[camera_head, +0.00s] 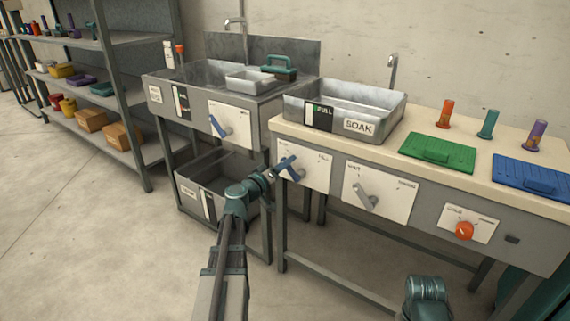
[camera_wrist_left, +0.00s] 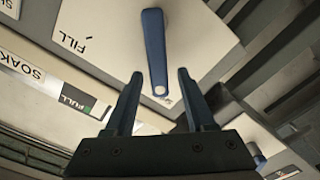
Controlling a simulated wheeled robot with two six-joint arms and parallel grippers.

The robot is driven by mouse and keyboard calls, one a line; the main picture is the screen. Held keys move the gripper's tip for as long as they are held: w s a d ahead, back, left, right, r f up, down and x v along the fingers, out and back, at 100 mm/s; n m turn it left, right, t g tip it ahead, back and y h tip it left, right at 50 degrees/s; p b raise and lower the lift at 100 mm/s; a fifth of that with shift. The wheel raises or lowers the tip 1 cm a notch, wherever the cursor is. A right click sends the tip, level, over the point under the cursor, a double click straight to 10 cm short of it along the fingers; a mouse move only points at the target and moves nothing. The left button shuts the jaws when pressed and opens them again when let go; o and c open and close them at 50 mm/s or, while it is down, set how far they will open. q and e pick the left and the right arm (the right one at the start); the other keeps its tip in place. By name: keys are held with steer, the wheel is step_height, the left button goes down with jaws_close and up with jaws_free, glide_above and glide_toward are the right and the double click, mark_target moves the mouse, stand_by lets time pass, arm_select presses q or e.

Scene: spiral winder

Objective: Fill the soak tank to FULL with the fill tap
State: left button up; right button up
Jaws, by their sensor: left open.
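The soak tank (camera_head: 372,121) is a grey metal basin on the bench with a SOAK label and a FULL gauge (camera_head: 318,116). The gauge (camera_wrist_left: 77,107) also shows in the left wrist view; its level is too small to read. The fill tap is a blue lever (camera_wrist_left: 153,45) on a white plate marked FILL; in the head view the plate (camera_head: 317,170) is on the bench front below the tank. My left gripper (camera_wrist_left: 161,85) is open, its two fingertips apart on either side of the lever's free end, not closed on it.
A second lever (camera_head: 366,196) and an orange knob (camera_head: 464,231) sit further right on the bench front. A sink unit (camera_head: 228,110) with another blue lever stands at left. Green (camera_head: 437,152) and blue (camera_head: 533,179) trays lie on the bench. Open floor is in front.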

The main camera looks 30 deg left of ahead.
arm_select(q)
steer(key=shift+w, duration=0.3)
jaws_close()
stand_by(1.3)
